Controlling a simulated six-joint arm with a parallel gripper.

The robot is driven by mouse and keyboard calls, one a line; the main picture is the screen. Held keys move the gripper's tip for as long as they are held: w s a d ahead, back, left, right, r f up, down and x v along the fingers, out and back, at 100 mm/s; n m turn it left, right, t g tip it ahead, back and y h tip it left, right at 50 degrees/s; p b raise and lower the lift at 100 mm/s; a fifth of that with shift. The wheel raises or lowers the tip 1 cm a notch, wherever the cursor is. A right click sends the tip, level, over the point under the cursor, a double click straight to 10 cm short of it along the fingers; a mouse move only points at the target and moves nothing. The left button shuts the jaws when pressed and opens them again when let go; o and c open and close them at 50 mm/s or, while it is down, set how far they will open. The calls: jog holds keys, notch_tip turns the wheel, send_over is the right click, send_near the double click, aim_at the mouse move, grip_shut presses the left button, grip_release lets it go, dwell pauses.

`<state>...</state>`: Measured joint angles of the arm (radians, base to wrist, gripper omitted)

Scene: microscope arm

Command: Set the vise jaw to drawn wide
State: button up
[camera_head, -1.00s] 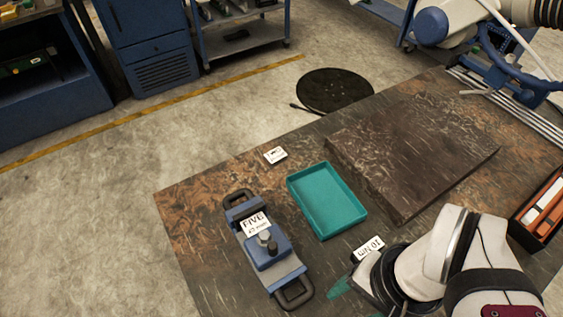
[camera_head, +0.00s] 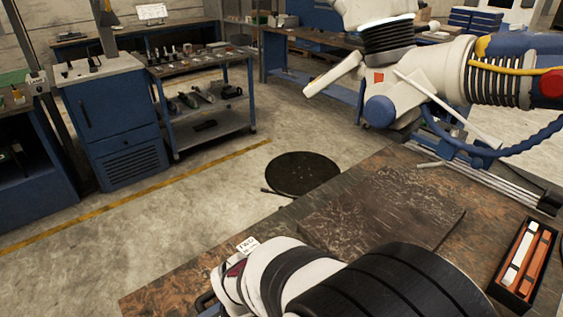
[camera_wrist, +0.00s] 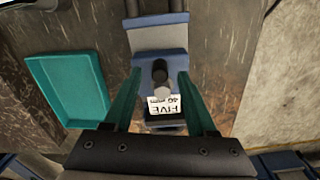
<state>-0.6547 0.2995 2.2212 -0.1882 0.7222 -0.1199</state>
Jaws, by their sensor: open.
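The vise shows in the wrist view, with a blue jaw block (camera_wrist: 145,40) and a grey knob (camera_wrist: 160,72) standing up on it. A white label (camera_wrist: 165,105) marked FIVE and 40 mm lies below the knob, upside down in this view. My gripper (camera_wrist: 159,73) is open, with one teal finger on each side of the knob. I see no clear contact between the fingers and the knob. In the head view my arm hides nearly all of the vise, and the fingers are out of sight.
A teal tray (camera_wrist: 75,90) lies left of the vise in the wrist view. In the head view a dark raised slab (camera_head: 385,210) covers the table's middle. A black box (camera_head: 525,265) with orange and white bars stands at the right.

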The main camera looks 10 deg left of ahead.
jog(key=shift+f, duration=1.2)
grip_shut()
dwell(0.5)
